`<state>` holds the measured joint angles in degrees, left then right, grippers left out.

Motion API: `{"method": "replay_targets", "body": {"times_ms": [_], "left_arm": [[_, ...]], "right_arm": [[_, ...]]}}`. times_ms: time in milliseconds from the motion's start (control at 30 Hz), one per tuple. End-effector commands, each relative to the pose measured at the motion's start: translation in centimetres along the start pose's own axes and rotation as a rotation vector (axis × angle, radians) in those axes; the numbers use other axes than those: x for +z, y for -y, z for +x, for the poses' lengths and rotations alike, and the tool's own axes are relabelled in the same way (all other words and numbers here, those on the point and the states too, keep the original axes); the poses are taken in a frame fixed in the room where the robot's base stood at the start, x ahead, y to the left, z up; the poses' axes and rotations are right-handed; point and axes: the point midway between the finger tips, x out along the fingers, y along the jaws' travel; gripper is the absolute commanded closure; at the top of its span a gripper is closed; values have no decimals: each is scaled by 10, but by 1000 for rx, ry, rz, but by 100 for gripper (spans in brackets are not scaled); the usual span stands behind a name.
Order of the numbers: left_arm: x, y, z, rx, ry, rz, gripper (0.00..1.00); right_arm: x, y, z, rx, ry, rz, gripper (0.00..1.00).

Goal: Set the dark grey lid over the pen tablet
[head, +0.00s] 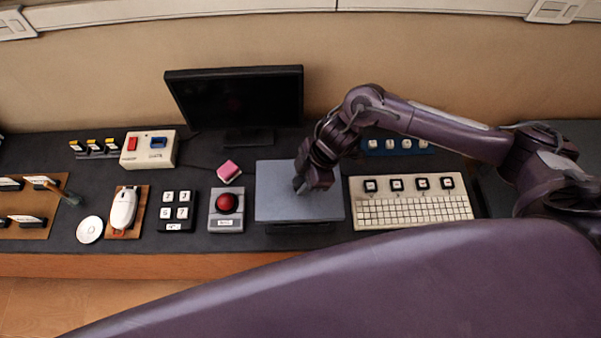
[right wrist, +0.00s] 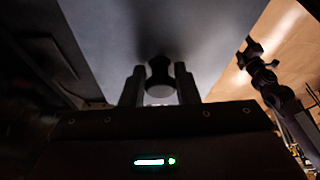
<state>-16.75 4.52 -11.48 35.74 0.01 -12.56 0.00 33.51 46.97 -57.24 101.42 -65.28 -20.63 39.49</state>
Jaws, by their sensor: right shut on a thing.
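The dark grey lid (head: 272,196) shows in the head view as a flat blue-grey panel in the middle of the counter. My right gripper (head: 302,186) is over its top. In the right wrist view the lid (right wrist: 200,30) fills the upper middle, and my right gripper (right wrist: 160,88) is shut on its dark round knob (right wrist: 159,70). A dark edge (head: 300,228) shows just below the lid's front side; it may be the pen tablet, which is otherwise hidden. I cannot tell if the lid touches it. My left gripper is not clearly seen.
A red-button box (head: 226,210) stands left of the lid and a cream keyboard panel (head: 412,202) close on its right. A black monitor (head: 236,97) and a pink block (head: 229,171) are behind and to the left. A blue switch panel (head: 396,147) is at the back right.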

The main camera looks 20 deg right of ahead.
Motion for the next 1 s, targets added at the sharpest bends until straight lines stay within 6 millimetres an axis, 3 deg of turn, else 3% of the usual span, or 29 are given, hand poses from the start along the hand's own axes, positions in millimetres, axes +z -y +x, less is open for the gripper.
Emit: {"method": "replay_targets", "body": {"times_ms": [100,233,367,600,1000], "left_arm": [[21,-3,13,4,28,0,34],[33,-5,26,5,43,0,34],[28,-4,40,4,35,0,34],[-1,0,53,-2,-11,0,34],[19,-2,77,1,15,0,34]], "right_arm": [[5,0,12,1,-1,0,99],[9,-1,23,2,-1,0,99],[14,-1,34,3,-1,-1,99],[22,0,55,0,0,1,99],[36,0,89,0,-1,1,99]]}}
